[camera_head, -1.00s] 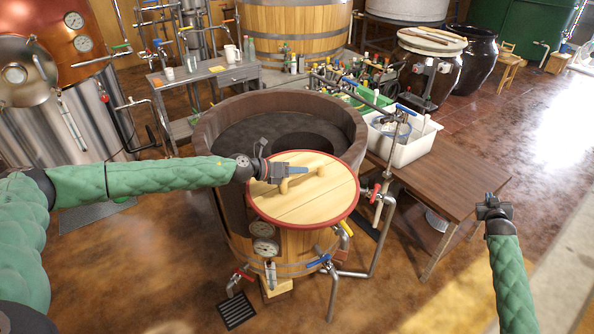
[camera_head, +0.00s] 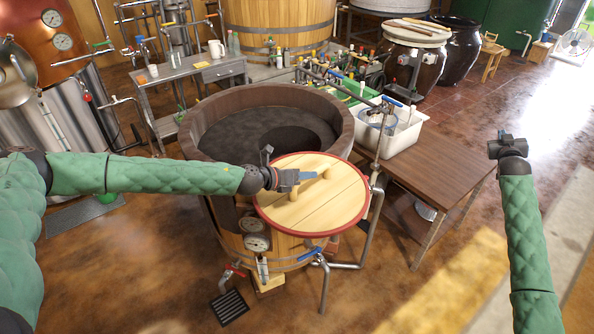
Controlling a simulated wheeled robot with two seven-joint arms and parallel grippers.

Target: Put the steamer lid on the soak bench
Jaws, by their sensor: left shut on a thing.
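The steamer lid (camera_head: 312,209) is a round pale wooden disc with a red rim and a wooden handle on top. My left gripper (camera_head: 298,179) is shut on its handle and holds it roughly level over the front right of the wooden steamer vat (camera_head: 200,104). The vat's dark inside shows behind the lid, and the lid hides part of its front rim. The soak bench looks to be the brown wooden table (camera_head: 445,165) right of the lid, apart from it. My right gripper (camera_head: 507,140) is raised right of the bench; its jaws are too small to read.
A white tub (camera_head: 402,142) stands at the bench's back left; the bench's front right top is bare. Pipes (camera_head: 376,210) rise between vat and bench. Gauges (camera_head: 256,243) and valves sit on the vat's front. Dark jars (camera_head: 457,50) stand behind.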

